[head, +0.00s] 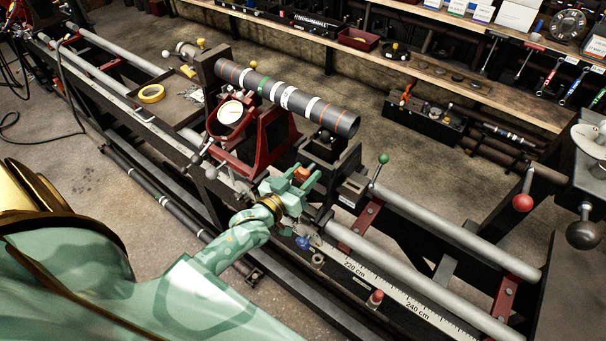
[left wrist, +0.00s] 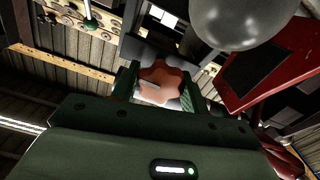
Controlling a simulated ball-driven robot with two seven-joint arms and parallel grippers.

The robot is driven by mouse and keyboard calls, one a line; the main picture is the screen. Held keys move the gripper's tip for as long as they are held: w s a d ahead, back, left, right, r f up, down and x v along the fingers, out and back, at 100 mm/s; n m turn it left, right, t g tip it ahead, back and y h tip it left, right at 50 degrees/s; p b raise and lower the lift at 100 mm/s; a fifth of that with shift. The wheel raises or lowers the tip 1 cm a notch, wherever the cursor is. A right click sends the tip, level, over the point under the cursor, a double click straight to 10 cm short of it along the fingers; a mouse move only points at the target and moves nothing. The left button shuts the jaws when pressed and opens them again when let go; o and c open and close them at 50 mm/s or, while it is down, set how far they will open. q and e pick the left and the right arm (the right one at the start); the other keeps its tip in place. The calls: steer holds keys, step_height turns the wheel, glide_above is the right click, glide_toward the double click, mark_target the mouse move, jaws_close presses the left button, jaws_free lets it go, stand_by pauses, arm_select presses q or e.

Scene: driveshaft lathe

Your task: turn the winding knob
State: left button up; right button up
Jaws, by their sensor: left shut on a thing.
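The winding knob (left wrist: 160,84) is an orange-red lobed knob, seen close up in the left wrist view between the two dark green fingers. In the head view only a small orange patch of the knob (head: 302,173) shows at the fingertips, beside the black stand under the right end of the shaft. My left gripper (head: 306,179) is mint green and reaches in from the lower left. It is shut on the knob. The gripper hides most of the knob in the head view. My right gripper is not in view.
A dark striped shaft (head: 288,97) lies above a red stand (head: 255,145) with a round dial gauge (head: 231,113). A green-tipped lever (head: 383,159) rises to the right of the gripper. Grey rails and a centimetre scale (head: 390,293) run along the bench.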

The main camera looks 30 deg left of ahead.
arm_select(q)
steer(key=o, duration=1)
steer(key=s, duration=0.5)
steer(key=s+a, duration=0.1)
steer(key=s, duration=1)
steer(key=shift+s+a, duration=0.15)
